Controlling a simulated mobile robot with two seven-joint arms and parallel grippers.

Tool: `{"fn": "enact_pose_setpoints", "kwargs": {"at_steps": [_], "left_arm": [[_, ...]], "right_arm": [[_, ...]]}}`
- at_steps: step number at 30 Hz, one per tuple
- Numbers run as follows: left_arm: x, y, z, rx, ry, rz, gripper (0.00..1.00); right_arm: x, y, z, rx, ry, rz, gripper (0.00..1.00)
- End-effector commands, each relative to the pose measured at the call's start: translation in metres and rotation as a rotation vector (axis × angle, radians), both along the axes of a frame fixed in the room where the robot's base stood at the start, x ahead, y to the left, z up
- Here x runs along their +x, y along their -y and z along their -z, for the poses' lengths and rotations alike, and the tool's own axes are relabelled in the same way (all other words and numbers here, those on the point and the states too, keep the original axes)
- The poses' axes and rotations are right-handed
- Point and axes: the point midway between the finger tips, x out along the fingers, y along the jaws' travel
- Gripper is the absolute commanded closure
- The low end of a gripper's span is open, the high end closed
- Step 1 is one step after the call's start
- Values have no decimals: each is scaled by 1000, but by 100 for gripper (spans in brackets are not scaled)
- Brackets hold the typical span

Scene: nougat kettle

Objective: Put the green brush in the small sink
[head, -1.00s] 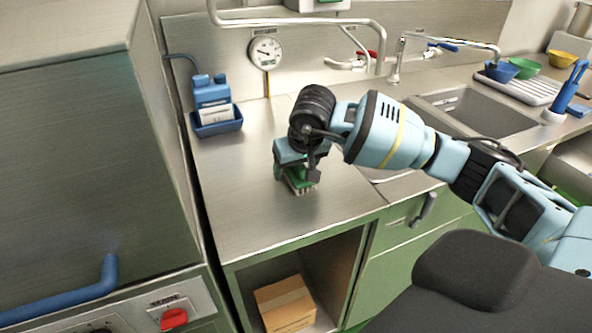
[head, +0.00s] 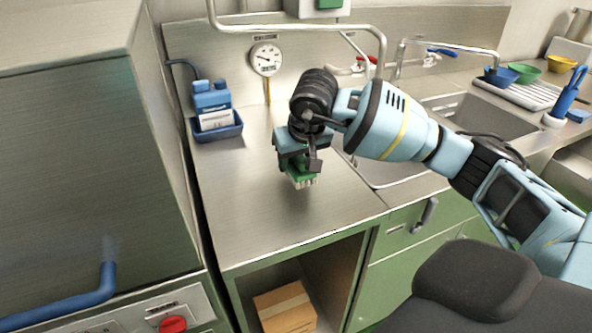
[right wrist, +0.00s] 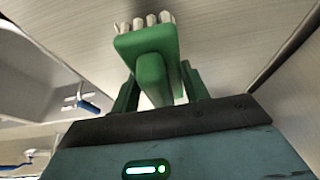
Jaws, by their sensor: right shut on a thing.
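The green brush (head: 301,179), with pale bristles pointing down, is in my right gripper (head: 299,166) above the bare counter left of the sinks. In the right wrist view the fingers are shut around its green handle (right wrist: 152,76), and the bristles stick out beyond. A near sink basin (head: 388,177) lies just right of the gripper, partly hidden by my right arm. A second basin (head: 478,117) lies farther right. I cannot tell for sure which one is the small sink. My left gripper is not in view.
A blue bottle in a blue holder (head: 217,131) stands at the back left of the counter (head: 245,215). A faucet pipe (head: 383,62) arches over the near basin. A drying rack (head: 530,95) with bowls is at the far right. A tall steel unit (head: 90,160) borders the left.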

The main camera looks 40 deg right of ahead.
Motion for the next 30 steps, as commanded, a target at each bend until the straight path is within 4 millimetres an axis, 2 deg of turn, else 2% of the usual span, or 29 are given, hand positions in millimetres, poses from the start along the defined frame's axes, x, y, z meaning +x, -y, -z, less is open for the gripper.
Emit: {"fn": "enact_pose_setpoints", "kwargs": {"at_steps": [12, 18, 24, 30], "left_arm": [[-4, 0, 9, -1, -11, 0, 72], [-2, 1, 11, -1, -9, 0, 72], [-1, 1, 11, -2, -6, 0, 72], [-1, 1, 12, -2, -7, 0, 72]], "right_arm": [[-86, -26, -6, -1, 0, -4, 84], [-123, -37, -10, -2, 1, -4, 84], [-145, -43, -13, -1, 0, -2, 84], [-153, -46, -14, 0, 0, -1, 84]]}}
